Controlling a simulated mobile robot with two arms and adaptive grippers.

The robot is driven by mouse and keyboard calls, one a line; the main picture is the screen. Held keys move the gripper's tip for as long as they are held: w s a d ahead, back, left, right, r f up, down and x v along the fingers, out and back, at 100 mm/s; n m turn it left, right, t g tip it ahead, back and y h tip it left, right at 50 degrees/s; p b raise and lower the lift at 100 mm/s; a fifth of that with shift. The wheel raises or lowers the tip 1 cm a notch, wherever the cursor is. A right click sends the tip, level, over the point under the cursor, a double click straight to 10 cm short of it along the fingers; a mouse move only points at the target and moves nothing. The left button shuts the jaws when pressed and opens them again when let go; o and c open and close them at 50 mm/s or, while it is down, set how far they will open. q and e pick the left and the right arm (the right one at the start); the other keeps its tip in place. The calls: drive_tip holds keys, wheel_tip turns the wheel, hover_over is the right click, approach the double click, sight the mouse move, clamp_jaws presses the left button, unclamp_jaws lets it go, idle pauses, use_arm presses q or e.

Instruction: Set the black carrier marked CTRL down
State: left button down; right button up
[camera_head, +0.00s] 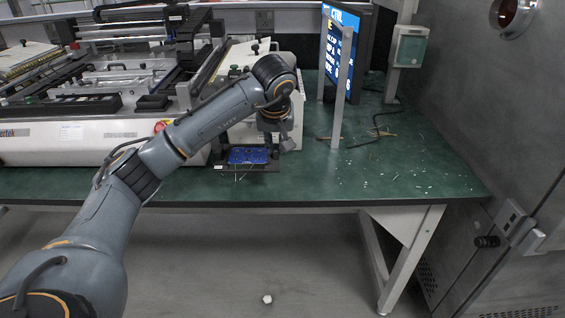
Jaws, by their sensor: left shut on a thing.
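The black carrier (227,168) with a blue board (249,156) in it is at the front of the green table, below the end of my left arm. Its marking is too small to read. My left gripper (283,143) is at the carrier's right end and is shut on it. The fingertips are small and partly hidden by the wrist. I cannot tell whether the carrier touches the table. My right gripper is not in view.
A large white machine (60,150) fills the table's left side. A screen (338,58) on a grey post (342,95) stands to the right. The green tabletop (390,165) at the right front is mostly clear, with small scraps and a black cable (377,130).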

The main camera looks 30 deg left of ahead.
use_arm(q)
drive_tip(key=w+f, duration=0.1)
drive_tip(key=f, duration=0.1)
drive_tip(key=w+f, duration=0.2)
drive_tip(key=shift+d, duration=0.15)
wheel_tip(320, 180, down, 3)
drive_tip(key=shift+w+f+b, duration=0.1)
drive_tip(key=shift+w+b, duration=0.05)
drive_tip(key=shift+b, duration=0.2)
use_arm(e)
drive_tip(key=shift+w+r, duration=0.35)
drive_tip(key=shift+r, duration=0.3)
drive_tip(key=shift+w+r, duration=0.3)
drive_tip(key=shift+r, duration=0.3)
use_arm(q)
drive_tip(key=c, duration=1.4)
unclamp_jaws()
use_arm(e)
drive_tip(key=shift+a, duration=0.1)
